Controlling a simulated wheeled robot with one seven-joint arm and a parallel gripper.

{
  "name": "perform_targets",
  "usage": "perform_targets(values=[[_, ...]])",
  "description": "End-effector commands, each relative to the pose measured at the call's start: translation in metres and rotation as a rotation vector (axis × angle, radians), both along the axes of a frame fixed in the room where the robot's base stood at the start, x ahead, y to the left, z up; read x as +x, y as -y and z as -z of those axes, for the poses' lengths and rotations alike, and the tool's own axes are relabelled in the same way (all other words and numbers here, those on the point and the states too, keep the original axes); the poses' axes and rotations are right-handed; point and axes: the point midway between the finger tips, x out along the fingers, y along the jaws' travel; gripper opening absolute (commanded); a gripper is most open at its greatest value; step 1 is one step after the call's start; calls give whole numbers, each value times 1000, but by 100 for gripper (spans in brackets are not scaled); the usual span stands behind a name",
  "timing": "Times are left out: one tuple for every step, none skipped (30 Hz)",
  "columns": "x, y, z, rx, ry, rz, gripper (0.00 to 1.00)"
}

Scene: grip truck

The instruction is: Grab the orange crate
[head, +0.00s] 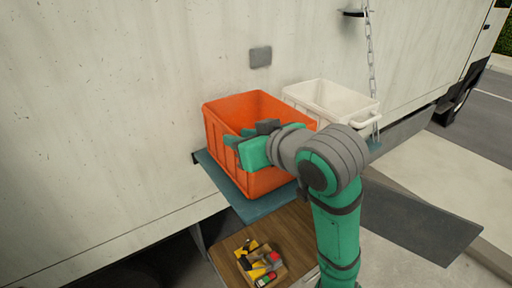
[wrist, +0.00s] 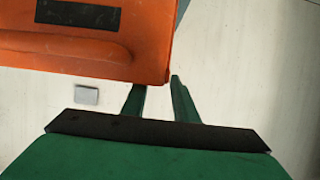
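The orange crate (head: 224,109) stands upright on a teal shelf (head: 262,204) against the truck's side in the head view. Its open top faces up. My gripper (head: 238,138) is at the crate's near side, close to the rim, and the arm covers part of that side. In the wrist view the orange crate (wrist: 95,50) fills the upper left, with a dark panel on it. The two green fingers of my gripper (wrist: 158,90) are apart, near the crate's lower right corner. The left fingertip is hidden at the crate's edge. No clear grip on the crate shows.
A white crate (head: 318,98) stands right beside the orange one, with a chain (head: 370,50) hanging by it. Below is a wooden surface (head: 240,250) with a small box of tools (head: 264,266). The truck wall (head: 120,100) closes the back.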

Motion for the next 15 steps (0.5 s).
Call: perform_targets(values=[[1,-1,1,0,-1,-1,27],[2,-2,1,0,-1,-1,27],[3,-3,2,0,-1,-1,27],[4,-4,2,0,-1,-1,27],[6,-5,3,-1,-2,-2,27],[8,-7,4,1,-3,-2,27],[11,-8,6,1,-3,-2,27],[13,-10,7,2,-3,-2,27],[17,-14,9,1,-3,-2,27],[20,-16,11,-1,-3,-4,27],[24,-19,13,-1,-3,-3,27],[28,-21,15,1,-3,-2,27],[31,-23,16,1,-3,-2,27],[34,-25,18,0,-4,-2,27],[36,-27,19,0,-3,-1,27]])
